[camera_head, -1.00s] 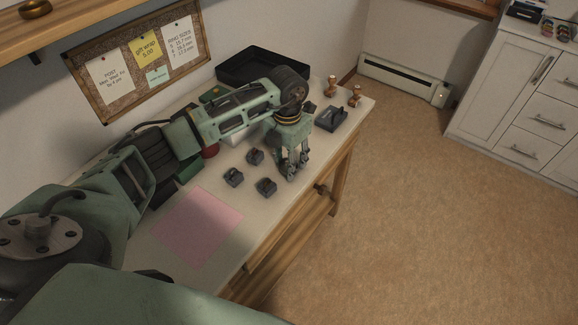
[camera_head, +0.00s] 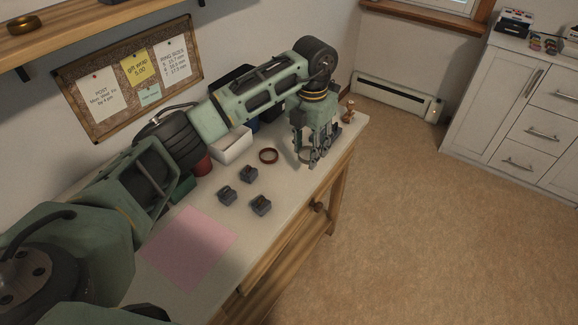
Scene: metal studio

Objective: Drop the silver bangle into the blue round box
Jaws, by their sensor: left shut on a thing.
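My left gripper (camera_head: 314,163) points down over the right end of the worktop, close to its surface. Its fingers are closed on the silver bangle (camera_head: 303,157), of which only a pale curved edge shows; the fingers hide most of it. A small blue patch (camera_head: 254,125), perhaps the blue round box, shows behind the white box, left of the gripper. My left arm hides most of it, so its shape and opening cannot be told. My right gripper is not in view.
A black tray (camera_head: 232,79) and wooden pegs (camera_head: 348,112) stand behind.

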